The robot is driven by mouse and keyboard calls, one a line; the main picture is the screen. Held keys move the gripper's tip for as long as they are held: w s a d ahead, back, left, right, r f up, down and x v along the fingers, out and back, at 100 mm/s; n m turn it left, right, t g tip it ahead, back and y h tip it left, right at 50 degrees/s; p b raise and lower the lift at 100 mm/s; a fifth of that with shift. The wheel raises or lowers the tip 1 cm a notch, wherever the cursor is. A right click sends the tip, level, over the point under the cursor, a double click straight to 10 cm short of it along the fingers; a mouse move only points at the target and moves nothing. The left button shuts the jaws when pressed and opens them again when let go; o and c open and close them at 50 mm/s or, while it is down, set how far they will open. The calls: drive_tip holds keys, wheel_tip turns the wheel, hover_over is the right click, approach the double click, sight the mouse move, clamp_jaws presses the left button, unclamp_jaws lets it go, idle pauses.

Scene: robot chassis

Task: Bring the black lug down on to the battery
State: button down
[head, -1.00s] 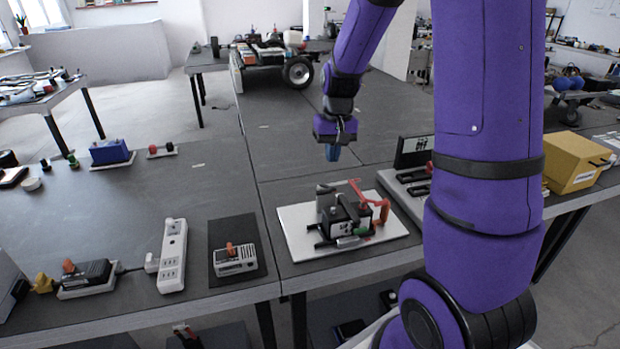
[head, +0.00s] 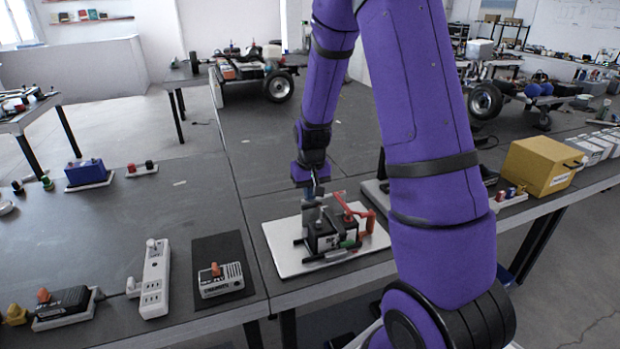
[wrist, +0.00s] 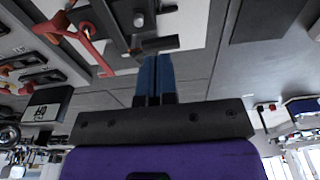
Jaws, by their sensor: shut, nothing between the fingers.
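The battery (head: 322,240) is a dark block on a white board (head: 285,262) at the table's front. The black lug (head: 311,214) stands up as a dark grey piece at the battery's left side. A red lever-like part (head: 362,216) is at the right side. My gripper (head: 309,193) points down just behind and above the black lug. Its blue fingers (wrist: 153,80) are shut and empty in the wrist view. Their tips are close to a dark bar (wrist: 155,45) beside a silver post (wrist: 138,19). I cannot tell whether they touch it.
A small charger-like box (head: 222,279) on a dark mat and a white power strip (head: 156,278) lie to the left. A yellow box (head: 541,163) stands to the right. The table behind the board's left side is clear.

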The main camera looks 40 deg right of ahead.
drive_tip(key=shift+w+f, duration=0.1)
drive_tip(key=shift+f, duration=1.05)
